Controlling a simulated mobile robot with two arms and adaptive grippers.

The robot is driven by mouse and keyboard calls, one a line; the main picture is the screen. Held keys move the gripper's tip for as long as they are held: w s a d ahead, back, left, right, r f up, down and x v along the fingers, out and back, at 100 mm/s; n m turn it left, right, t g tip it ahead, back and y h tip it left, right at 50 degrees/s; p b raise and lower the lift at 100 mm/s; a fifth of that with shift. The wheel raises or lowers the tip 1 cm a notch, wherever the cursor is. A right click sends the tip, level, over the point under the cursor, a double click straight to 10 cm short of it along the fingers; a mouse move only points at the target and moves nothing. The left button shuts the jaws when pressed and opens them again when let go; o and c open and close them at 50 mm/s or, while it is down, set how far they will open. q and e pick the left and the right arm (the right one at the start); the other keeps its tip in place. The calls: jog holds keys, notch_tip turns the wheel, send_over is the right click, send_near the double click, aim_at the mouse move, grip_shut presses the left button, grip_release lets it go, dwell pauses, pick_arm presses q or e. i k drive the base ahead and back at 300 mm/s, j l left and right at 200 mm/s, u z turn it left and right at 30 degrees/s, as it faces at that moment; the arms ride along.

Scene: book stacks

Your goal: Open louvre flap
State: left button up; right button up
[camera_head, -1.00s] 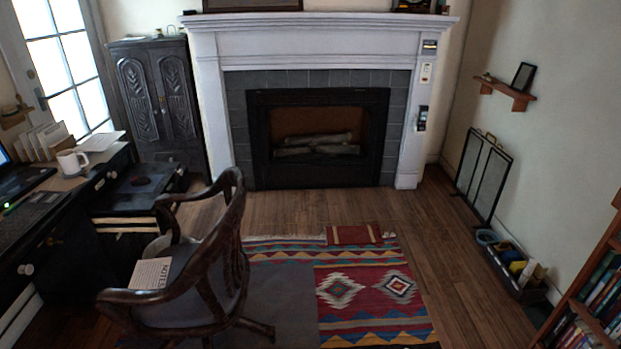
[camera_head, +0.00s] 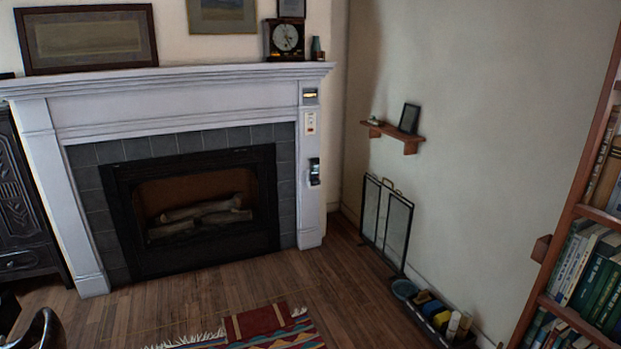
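No louvre flap can be clearly made out in the head view. The fireplace (camera_head: 283,200) has a white surround with a dark firebox holding pale logs (camera_head: 202,213). On its right upright are a small panel with a yellowish strip (camera_head: 310,96), a white plate with small controls (camera_head: 310,123) and a dark device (camera_head: 314,172) lower down. They are too small to tell in detail.
A folding screen (camera_head: 386,222) leans by the right wall, with a low box of items (camera_head: 437,318) in front. A small wall shelf (camera_head: 392,133) sticks out above. A bookcase (camera_head: 545,270) stands at right. Wooden floor (camera_head: 350,290) before the fireplace is clear beside the rug (camera_head: 262,322).

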aim_at(169, 258)
jog(key=i+u, duration=0.2)
jog(key=i, duration=0.3)
jog(key=i+u, duration=0.15)
jog(key=i, duration=0.35)
jog(key=i+u, duration=0.2)
jog(key=i, duration=0.25)
jog(key=i+l+u, duration=0.2)
jog(key=i, duration=0.3)
jog(key=i+l+u, duration=0.15)
jog(key=i, duration=0.3)
